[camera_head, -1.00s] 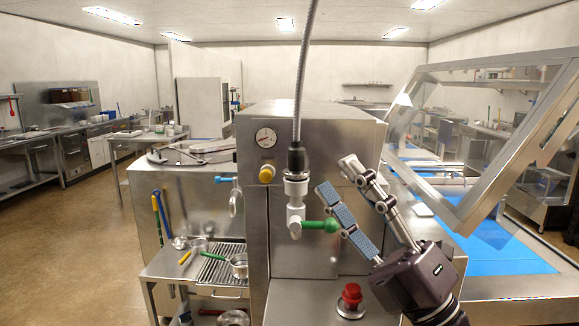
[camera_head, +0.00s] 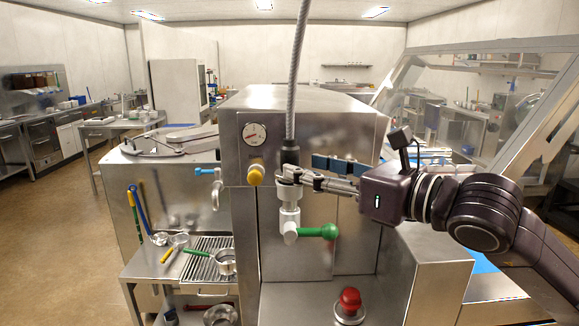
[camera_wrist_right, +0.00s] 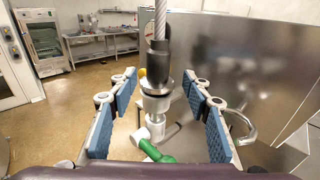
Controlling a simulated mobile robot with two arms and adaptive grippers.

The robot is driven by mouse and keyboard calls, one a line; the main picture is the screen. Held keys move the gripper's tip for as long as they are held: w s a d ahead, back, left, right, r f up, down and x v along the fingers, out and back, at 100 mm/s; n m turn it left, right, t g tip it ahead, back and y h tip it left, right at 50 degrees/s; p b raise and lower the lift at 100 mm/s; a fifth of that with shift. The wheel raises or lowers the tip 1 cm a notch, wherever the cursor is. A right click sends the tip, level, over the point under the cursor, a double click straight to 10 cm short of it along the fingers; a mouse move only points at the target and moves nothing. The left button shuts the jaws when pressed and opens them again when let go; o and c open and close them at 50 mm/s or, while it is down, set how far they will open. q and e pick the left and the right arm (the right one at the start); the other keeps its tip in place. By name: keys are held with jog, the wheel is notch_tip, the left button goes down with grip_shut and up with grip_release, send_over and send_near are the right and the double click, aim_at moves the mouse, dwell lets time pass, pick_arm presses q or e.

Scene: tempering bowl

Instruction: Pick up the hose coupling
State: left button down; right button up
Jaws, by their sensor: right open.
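The hose coupling (camera_head: 290,156) is a dark collar with a steel ring at the lower end of a grey braided hose. It sits upright on top of a white valve (camera_head: 289,217) with a green handle (camera_head: 318,231). My right gripper (camera_head: 308,172) is open at the coupling's height and reaches it from the right. In the right wrist view the coupling (camera_wrist_right: 157,62) stands between the two blue-padded fingers (camera_wrist_right: 160,92), with visible gaps on both sides. The near finger partly covers its lower part in the head view. My left gripper is not in view.
A steel machine (camera_head: 310,120) with a gauge (camera_head: 254,133) and yellow knob (camera_head: 255,175) stands close behind. A red knob (camera_head: 350,299) is below. A tilted clear guard (camera_head: 490,90) is at right.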

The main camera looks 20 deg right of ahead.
aim_at(297, 161)
jog(key=p+x, duration=0.1)
jog(key=x, duration=0.1)
jog(key=p+x, duration=0.2)
jog(key=shift+a+r, duration=0.15)
jog(key=shift+r, duration=0.25)
jog(key=shift+w+a+f+p, duration=0.2)
jog(key=shift+w+a+p, duration=0.1)
jog(key=shift+w, duration=0.1)
jog(key=shift+d, duration=0.1)
grip_shut()
